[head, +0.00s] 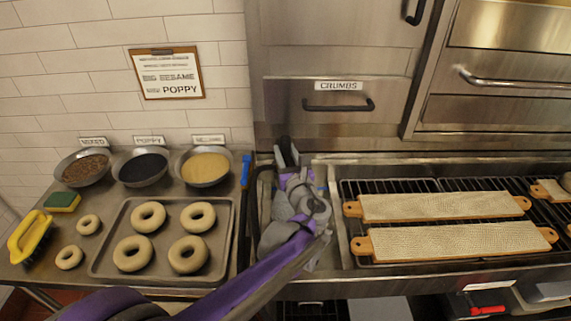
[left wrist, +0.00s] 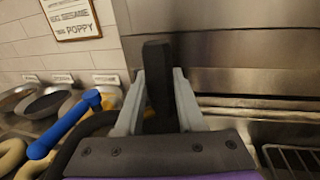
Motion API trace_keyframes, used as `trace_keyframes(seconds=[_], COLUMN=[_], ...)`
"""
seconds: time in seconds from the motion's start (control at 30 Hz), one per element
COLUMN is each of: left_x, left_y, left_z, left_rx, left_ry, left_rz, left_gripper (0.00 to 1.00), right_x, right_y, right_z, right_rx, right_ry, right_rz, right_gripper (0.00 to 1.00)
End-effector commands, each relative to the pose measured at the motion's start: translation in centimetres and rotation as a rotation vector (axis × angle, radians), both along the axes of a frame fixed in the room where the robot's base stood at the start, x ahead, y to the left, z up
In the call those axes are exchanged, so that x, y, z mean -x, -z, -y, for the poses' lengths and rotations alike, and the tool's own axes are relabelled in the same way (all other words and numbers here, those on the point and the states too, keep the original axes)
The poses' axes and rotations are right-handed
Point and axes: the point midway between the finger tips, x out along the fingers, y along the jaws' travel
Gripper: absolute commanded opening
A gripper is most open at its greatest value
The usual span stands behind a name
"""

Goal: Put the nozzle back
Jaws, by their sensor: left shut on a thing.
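My left gripper (head: 287,160) is above the narrow metal gap between the bagel counter and the grill. In the left wrist view (left wrist: 156,95) its two grey fingers are shut on a dark, upright, block-ended piece, which I take to be the nozzle (left wrist: 157,75). The nozzle's lower part is hidden by the gripper body. A blue handle-like piece (left wrist: 66,130) is to the left of the fingers, beside a black curved hose-like part (left wrist: 95,123). The blue piece also shows at the counter's right edge in the head view (head: 246,170). My right gripper is not in view.
A tray (head: 222,268) of bagels is to the left, with seed bowls (head: 205,168) behind it. The grill (head: 350,190) with cloth-covered boards (head: 445,206) is to the right. The crumbs drawer (head: 338,118) and steel wall rise close behind the gripper.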

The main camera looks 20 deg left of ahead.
Motion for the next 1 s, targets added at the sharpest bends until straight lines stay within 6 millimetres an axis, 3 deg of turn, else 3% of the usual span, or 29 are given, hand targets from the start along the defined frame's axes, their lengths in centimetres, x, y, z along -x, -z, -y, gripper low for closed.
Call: trace_keyframes(seconds=[0.2,0.63,0.67,0.7,0.8,1.0], left_x=[0.0,0.0,0.0,0.0,0.0,0.0], left_y=[3.1,3.8,3.8,3.7,3.7,3.7], left_z=[0.0,0.0,0.0,0.0,0.0,0.0], left_rx=[-0.001,-0.001,0.0,0.0,0.0,0.0], left_ry=[0.0,0.0,0.0,0.0,0.0,0.0], left_rz=[0.0,0.0,0.0,0.0,0.0,0.0], left_gripper=[0.0,0.0,0.41,0.48,0.66,0.68], right_x=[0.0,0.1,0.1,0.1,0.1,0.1], right_y=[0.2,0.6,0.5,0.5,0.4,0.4], right_z=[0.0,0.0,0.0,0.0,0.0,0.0], right_rx=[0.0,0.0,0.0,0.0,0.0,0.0], right_ry=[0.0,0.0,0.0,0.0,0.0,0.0], right_rz=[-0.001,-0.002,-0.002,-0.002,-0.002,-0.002], right_gripper=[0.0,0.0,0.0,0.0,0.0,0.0])
